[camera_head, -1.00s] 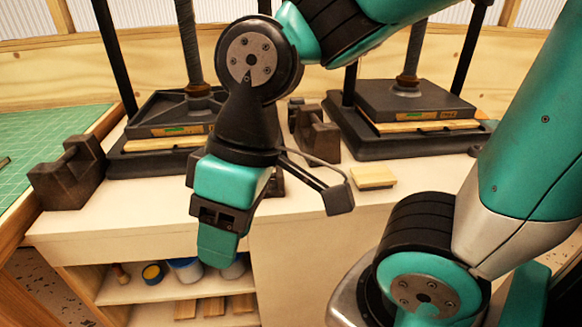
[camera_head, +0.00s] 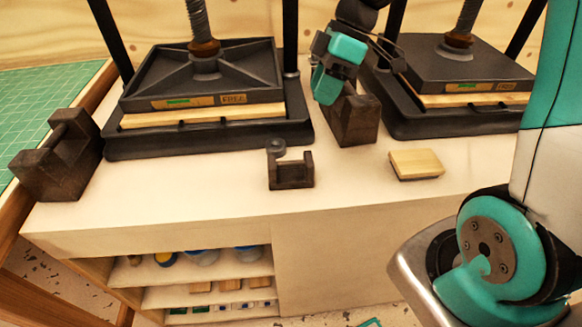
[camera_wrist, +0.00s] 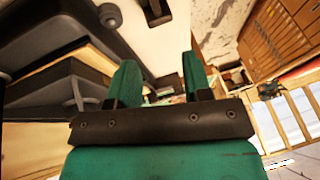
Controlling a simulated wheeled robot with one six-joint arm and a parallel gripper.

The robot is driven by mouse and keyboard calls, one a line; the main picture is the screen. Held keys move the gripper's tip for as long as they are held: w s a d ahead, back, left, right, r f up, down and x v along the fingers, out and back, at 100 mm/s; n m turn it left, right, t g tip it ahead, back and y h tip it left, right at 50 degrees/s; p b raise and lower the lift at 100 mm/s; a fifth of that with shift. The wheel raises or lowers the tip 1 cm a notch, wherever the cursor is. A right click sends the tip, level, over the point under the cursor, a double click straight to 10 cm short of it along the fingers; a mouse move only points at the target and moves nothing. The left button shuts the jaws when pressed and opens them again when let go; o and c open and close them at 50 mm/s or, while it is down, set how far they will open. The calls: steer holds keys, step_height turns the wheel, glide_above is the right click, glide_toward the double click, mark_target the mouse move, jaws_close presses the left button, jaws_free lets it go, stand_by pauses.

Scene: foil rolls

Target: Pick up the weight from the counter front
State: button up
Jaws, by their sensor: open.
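A small dark weight (camera_head: 291,172) with a raised handle post stands near the middle of the counter front in the head view. A larger dark weight (camera_head: 353,122) stands behind it to the right, between the presses. Another large dark weight (camera_head: 57,158) stands at the counter's left end. My gripper (camera_head: 325,88) is at the back, close to the larger weight between the presses; I cannot tell whether it touches that weight. In the wrist view its green fingers (camera_wrist: 160,82) are apart, with dark shapes beyond them that I cannot identify surely.
Two black presses (camera_head: 206,75) and (camera_head: 465,70) stand at the back of the counter (camera_head: 190,190). A wood-topped block (camera_head: 416,163) lies right of the small weight. Shelves below hold jars and blocks. A green cutting mat (camera_head: 45,105) lies at left. Counter around the small weight is clear.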

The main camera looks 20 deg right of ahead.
glide_toward(292, 162)
steer(key=x, duration=0.3)
steer(key=shift+p+x, duration=0.55)
steer(key=shift+x, duration=3)
steer(key=shift+w, duration=0.15)
jaws_close()
steer(key=shift+w+r, duration=0.1)
